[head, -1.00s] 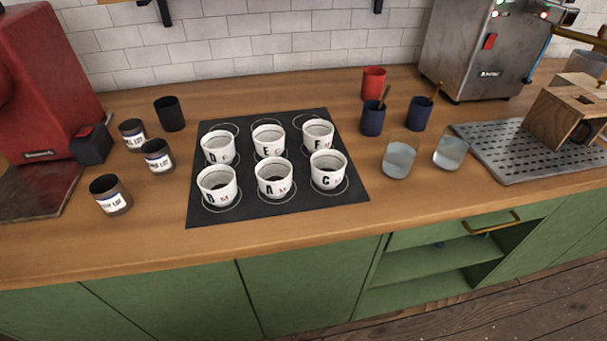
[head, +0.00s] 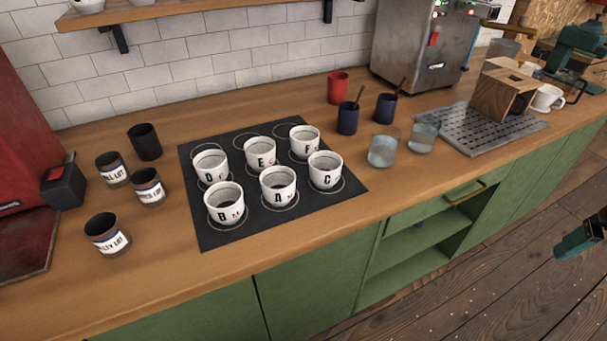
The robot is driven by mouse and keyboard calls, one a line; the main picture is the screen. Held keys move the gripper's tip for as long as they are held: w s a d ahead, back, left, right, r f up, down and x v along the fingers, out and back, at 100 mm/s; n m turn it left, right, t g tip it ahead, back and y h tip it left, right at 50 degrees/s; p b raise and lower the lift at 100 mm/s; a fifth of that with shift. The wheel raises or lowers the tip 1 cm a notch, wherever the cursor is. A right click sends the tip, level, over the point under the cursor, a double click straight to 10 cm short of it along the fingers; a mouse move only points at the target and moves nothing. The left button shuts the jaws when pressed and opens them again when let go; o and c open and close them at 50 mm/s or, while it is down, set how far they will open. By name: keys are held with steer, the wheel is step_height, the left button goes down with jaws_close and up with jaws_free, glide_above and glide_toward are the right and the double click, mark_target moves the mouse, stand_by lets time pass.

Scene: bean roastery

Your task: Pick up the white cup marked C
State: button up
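The white cup marked C (head: 325,171) stands upright at the front right of a dark mat (head: 212,236) on the wooden counter. Its black letter faces me, and dark contents show inside. The cup marked A (head: 278,187) is to its left, and the cup marked F (head: 304,142) is behind it. Cups B (head: 225,205), D (head: 211,168) and E (head: 260,153) fill the other places on the mat. Nothing touches cup C.
Two clear glasses (head: 382,152) and dark blue cups (head: 347,118) with sticks stand right of the mat. A red cup (head: 337,88) is behind. Labelled dark jars (head: 107,235) stand left.

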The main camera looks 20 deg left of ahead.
steer(key=w+a+f+n+t, duration=0.25)
steer(key=w+a, duration=0.25)
steer(key=w, duration=0.5)
steer(key=n+y, duration=0.9)
steer(key=y, duration=0.3)
glide_toward(316, 167)
steer(key=shift+t, duration=0.25)
steer(key=x, duration=0.6)
steer(key=shift+s+a+f, duration=0.15)
steer(key=shift+f, duration=0.1)
steer(key=c, duration=1.2)
